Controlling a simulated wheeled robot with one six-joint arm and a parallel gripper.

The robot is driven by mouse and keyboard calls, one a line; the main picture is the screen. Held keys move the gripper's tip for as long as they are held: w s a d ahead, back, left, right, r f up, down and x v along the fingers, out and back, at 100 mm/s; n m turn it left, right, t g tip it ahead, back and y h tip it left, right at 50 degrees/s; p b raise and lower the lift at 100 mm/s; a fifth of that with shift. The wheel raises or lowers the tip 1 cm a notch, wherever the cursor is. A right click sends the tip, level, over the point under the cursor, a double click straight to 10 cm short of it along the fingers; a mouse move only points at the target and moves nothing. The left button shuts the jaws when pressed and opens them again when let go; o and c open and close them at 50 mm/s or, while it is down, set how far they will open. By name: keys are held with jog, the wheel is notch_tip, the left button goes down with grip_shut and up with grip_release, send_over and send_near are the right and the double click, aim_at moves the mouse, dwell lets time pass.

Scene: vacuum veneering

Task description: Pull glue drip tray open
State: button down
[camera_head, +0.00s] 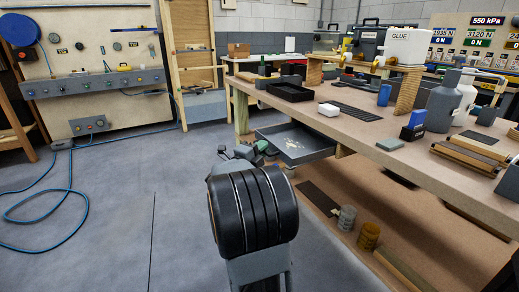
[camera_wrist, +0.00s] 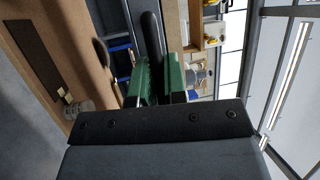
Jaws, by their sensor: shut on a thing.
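The glue drip tray (camera_head: 296,151) is a shallow grey tray under the worktable's left edge. It sticks out from beneath the tabletop, and its inside shows pale dried spots. My gripper (camera_head: 256,149) is at the tray's front, mostly hidden behind my own arm in the head view. In the wrist view, my gripper's green fingers (camera_wrist: 160,73) are shut around a dark rounded bar, the tray's handle (camera_wrist: 152,38). The exact contact is partly hidden by the fingers.
The wooden worktable (camera_head: 350,124) carries a black tray (camera_head: 290,91), a white box (camera_head: 329,109) and bottles. A blue hose (camera_head: 58,232) lies on the floor at left; the floor between is clear.

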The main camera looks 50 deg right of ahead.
jog(key=c, duration=1.5)
grip_release()
jog(key=shift+o, duration=0.2)
jog(key=shift+a, duration=0.1)
jog(key=a+f+p, duration=0.2)
jog(key=a, duration=1.1)
jog(key=shift+a+f, duration=0.25)
